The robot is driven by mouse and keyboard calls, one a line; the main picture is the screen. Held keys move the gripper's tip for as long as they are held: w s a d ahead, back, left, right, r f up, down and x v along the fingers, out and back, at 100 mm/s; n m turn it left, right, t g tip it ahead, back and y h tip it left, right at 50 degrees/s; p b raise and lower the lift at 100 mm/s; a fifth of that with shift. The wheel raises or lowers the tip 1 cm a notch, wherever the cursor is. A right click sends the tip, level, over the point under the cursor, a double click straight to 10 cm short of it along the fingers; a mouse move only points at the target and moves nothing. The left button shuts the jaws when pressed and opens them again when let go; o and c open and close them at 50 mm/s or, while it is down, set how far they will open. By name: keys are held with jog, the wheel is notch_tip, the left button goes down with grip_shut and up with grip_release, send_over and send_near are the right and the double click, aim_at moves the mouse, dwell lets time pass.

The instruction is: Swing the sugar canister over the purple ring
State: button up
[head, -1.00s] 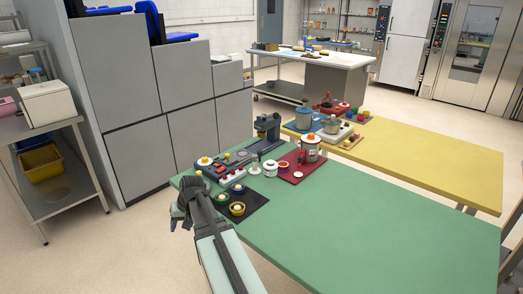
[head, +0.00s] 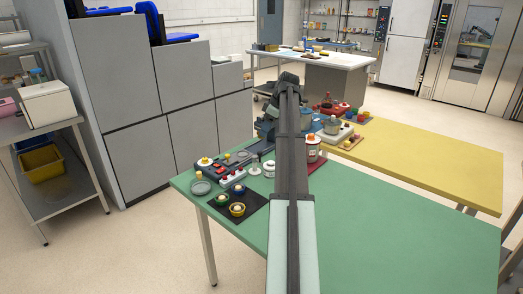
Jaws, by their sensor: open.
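A white-and-red canister with an orange-red top (head: 313,150) stands upright on a maroon mat (head: 318,166) near the far edge of the green table, just right of my arm. It may be the sugar canister; no label is readable. I cannot make out a purple ring; my arm covers part of the mat and whatever lies there. My gripper (head: 287,80) is at the far end of my outstretched arm, in line with the far side of the table. It is open, apart from the canister in the picture, and its fingers are hard to make out.
Left of my arm stand a grey control panel (head: 213,170), a small white jar (head: 269,169) and a black mat (head: 247,220) with small bowls. The green table's right half is clear.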

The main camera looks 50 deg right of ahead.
aim_at(260, 152)
jog(key=shift+n, duration=0.4)
jog(key=x, duration=0.3)
jog(key=d+x, duration=0.1)
jog(key=x, duration=0.3)
jog(key=d+x, duration=0.1)
jog(key=x, duration=0.3)
jog(key=shift+s+f, duration=0.35)
jog(key=shift+f, duration=0.05)
jog(key=shift+c, duration=0.4)
grip_shut()
